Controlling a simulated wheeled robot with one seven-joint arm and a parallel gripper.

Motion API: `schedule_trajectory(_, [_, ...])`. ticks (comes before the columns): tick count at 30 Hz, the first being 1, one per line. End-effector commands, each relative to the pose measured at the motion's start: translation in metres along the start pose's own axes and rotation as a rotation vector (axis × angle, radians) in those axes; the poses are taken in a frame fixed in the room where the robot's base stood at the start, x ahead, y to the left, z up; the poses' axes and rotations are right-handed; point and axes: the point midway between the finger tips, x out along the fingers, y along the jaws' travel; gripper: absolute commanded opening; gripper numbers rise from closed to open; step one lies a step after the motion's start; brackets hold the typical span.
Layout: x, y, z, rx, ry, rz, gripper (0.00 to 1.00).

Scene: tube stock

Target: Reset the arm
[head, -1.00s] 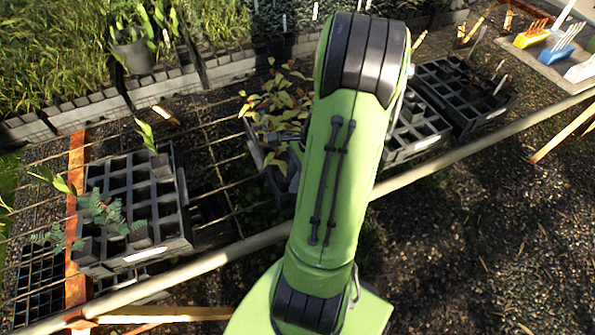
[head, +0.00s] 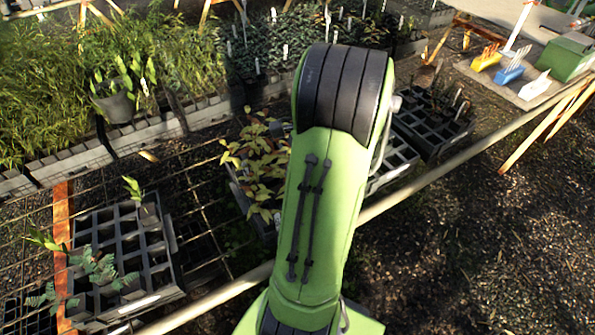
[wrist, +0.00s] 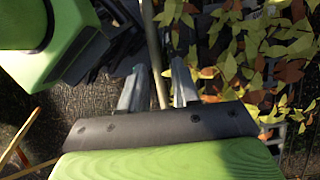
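My green arm (head: 325,210) with dark joint bands rises through the middle of the head view and hides part of the bench. My gripper is out of sight in the head view. In the wrist view my gripper (wrist: 158,85) shows two grey fingers spread apart, with nothing held between them. A pale rail (wrist: 153,50) shows in the gap between the fingers; how far it lies from them I cannot tell.
A black cell tray (head: 150,301) with a few seedlings is on the mesh bench at left. A leafy plant (head: 258,165) stands left of my arm, and its leaves (wrist: 250,50) show close to the right finger. A long rail (head: 450,172) edges the bench. Open ground is at right.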

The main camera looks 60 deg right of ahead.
Motion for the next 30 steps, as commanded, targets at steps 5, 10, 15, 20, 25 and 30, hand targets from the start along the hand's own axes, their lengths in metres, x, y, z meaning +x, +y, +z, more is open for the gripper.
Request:
schedule_trajectory(5, [0.0,0.0,0.0,0.0,0.0,0.0,0.31])
schedule_trajectory(10, [0.001,0.0,0.0,0.0,0.0,0.0,0.31])
schedule_trajectory(15, [0.001,0.0,0.0,0.0,0.0,0.0,0.31])
schedule_trajectory(20, [-0.002,-0.004,0.019,-0.087,0.028,0.003,0.31])
schedule_trajectory(25, [-0.006,-0.005,0.11,-0.56,0.166,0.014,0.31])
schedule_trajectory(30, [-0.006,0.035,0.201,-1.176,0.312,0.005,0.31])
